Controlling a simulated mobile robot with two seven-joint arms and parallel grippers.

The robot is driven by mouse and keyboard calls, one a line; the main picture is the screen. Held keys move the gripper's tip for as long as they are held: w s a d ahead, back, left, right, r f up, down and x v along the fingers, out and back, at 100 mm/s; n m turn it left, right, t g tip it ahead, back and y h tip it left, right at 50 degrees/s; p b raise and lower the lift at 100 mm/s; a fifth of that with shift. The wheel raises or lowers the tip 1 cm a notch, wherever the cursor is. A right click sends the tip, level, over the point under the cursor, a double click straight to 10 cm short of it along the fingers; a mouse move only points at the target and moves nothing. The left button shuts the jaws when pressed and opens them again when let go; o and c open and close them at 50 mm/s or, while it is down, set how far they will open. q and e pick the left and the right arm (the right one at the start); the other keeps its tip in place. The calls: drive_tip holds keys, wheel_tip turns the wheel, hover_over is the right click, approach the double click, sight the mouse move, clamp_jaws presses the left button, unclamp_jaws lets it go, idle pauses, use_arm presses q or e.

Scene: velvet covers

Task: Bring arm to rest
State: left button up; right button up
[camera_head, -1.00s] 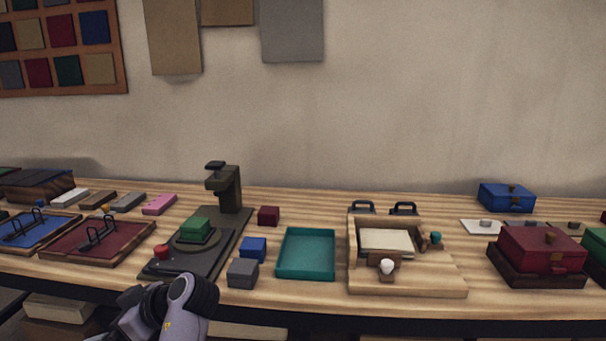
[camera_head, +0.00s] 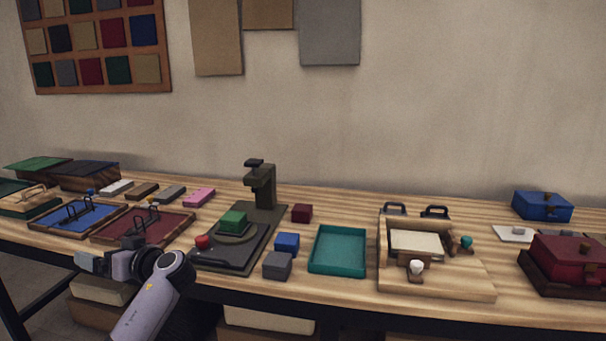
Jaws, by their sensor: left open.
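My left arm comes up from the bottom of the head view, and its left gripper (camera_head: 90,262) points left, in front of the table's front edge. The gripper is open and I see nothing between its fingers. It is just below the dark red tray (camera_head: 143,228) in the picture and apart from the objects on the table. My right gripper is not in view.
The wooden table (camera_head: 345,208) holds a dark press (camera_head: 262,188) with a green block (camera_head: 232,221), a teal tray (camera_head: 338,250), a wooden fixture (camera_head: 445,280), a blue tray (camera_head: 75,220) and a red box (camera_head: 568,258). Shelf space shows below.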

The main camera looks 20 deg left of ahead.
use_arm(q)
drive_tip(key=w+d+f+m+t+h, duration=0.4)
drive_tip(key=w+d+m+t+h, duration=0.35)
drive_tip(key=w+m+t, duration=0.35)
drive_tip(key=w+d+r+m+t+h, duration=0.55)
drive_tip(key=d+h, duration=0.25)
drive_tip(key=d, duration=0.2)
drive_tip(key=s+d+f+g+h, duration=0.15)
drive_tip(key=s+d+f, duration=0.25)
drive_tip(key=s+f, duration=0.45)
drive_tip(key=s+d+f+g+h, duration=0.1)
drive_tip(key=s+d+f+g, duration=0.35)
drive_tip(key=f, duration=0.75)
drive_tip(key=s+d+f, duration=0.2)
drive_tip(key=s+f, duration=0.1)
drive_tip(key=s, duration=0.5)
drive_tip(key=s+d+f+g, duration=0.1)
drive_tip(key=s+d+f, duration=0.2)
drive_tip(key=s, duration=0.5)
drive_tip(key=s+d+f+n+g+h, duration=0.1)
drive_tip(key=s+d+f, duration=0.2)
drive_tip(key=s, duration=0.6)
